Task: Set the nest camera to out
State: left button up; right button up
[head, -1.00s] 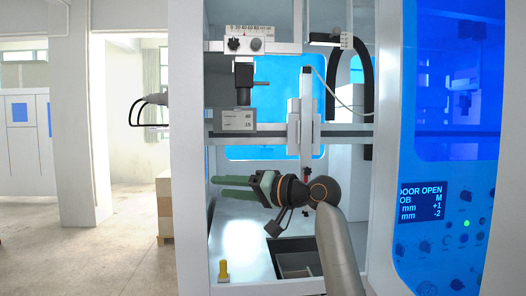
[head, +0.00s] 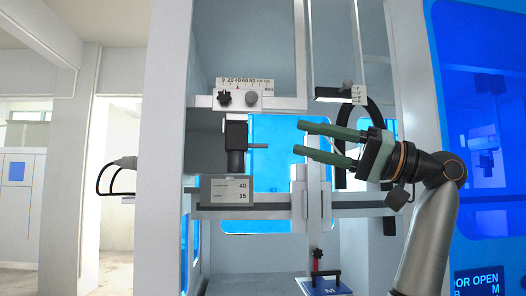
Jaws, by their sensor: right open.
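A black camera-like unit with a lens barrel (head: 236,150), which looks like the nest camera, hangs below a white scale plate (head: 245,87). A short grey rod (head: 258,146) sticks out from its right side. The scale plate has numbers, a small red mark near 40, a black star knob (head: 224,98) and a grey knob (head: 252,97). My right gripper (head: 298,138) is open and empty. Its green fingers point left, a little right of the rod's end and apart from it in the picture. My left gripper is not in view.
A display card (head: 226,190) reading 40 and 15 sits below the camera on a horizontal rail (head: 262,212). A curved black cable guide (head: 378,115) and a lamp-like bracket (head: 338,95) are near my gripper. A blue panel (head: 470,130) stands at right.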

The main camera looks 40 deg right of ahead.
aim_at(237, 144)
jog(key=i+l, duration=0.3)
jog(key=l, duration=0.15)
jog(key=i+l, duration=0.3)
jog(key=l, duration=0.15)
